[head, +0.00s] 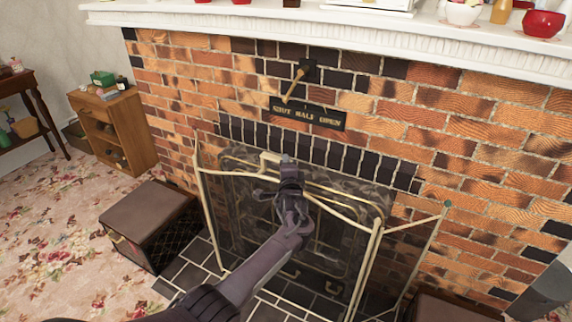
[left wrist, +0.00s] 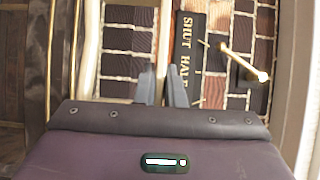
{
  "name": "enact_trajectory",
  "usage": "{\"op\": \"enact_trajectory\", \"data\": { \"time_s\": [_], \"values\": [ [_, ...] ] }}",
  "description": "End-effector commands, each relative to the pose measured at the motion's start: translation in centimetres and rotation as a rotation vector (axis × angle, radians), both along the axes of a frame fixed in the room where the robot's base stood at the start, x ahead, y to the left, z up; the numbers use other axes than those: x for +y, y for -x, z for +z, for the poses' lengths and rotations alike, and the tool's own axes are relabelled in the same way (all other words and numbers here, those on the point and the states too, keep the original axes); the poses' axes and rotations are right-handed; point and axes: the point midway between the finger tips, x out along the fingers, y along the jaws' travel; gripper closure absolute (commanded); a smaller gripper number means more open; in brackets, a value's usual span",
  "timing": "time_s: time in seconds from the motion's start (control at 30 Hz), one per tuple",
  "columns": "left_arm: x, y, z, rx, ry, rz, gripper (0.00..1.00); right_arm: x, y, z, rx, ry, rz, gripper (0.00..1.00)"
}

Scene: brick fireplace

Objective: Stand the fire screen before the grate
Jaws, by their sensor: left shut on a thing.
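The fire screen (head: 375,255) has a thin brass frame with dark see-through mesh and angled side panels. It is upright in front of the dark fireplace opening, over the hearth tiles (head: 190,275). My left gripper (head: 284,162) is shut on the brass handle (head: 268,157) at the middle of its top edge. The left wrist view also shows the fingers (left wrist: 163,90) with a brass bar (left wrist: 163,45) between them. My left arm hides part of the screen's middle. The grate is hard to make out behind the mesh. I cannot tell whether the screen's feet touch the hearth. My right gripper is out of view.
A brown-topped box (head: 148,210) stands left of the screen, and another brown top (head: 450,306) shows at lower right. A wall lever (head: 296,82) and a black sign (head: 305,114) are above the opening. The white mantel (head: 330,35) overhangs. Flowered carpet (head: 50,235) is clear at left.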

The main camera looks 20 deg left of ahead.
Motion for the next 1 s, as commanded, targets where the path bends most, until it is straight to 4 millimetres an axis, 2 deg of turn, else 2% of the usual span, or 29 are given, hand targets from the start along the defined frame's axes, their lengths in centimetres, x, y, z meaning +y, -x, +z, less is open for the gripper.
{"op": "enact_trajectory", "data": {
  "time_s": [0.03, 0.43, 0.47, 0.63, 0.83, 0.87, 0.93, 1.0],
  "values": [
    [0.0, -0.2, 0.9, -0.017, -0.004, -0.001, 1.00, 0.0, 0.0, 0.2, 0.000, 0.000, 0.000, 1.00],
    [-0.1, 0.0, 0.9, -0.017, -0.004, 0.000, 1.00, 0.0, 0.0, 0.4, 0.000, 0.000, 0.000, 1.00],
    [-0.1, 0.0, 0.9, -0.017, -0.004, 0.000, 0.90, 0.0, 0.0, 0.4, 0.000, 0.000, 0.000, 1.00],
    [-0.1, 0.0, 0.7, -0.013, -0.003, 0.000, 0.68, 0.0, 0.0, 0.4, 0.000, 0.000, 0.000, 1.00],
    [-0.1, 0.1, 0.3, -0.007, -0.002, 0.000, 0.66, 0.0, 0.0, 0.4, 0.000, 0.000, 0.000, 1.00],
    [0.0, 0.3, -0.5, 0.009, 0.002, 0.000, 0.63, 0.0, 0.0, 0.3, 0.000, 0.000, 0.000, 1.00],
    [0.0, 0.3, -0.5, 0.009, 0.002, 0.000, 0.54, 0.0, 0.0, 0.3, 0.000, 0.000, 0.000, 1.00],
    [-0.1, 0.3, -0.4, 0.007, 0.002, 0.000, 0.51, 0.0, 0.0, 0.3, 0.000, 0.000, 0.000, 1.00]
  ]
}}
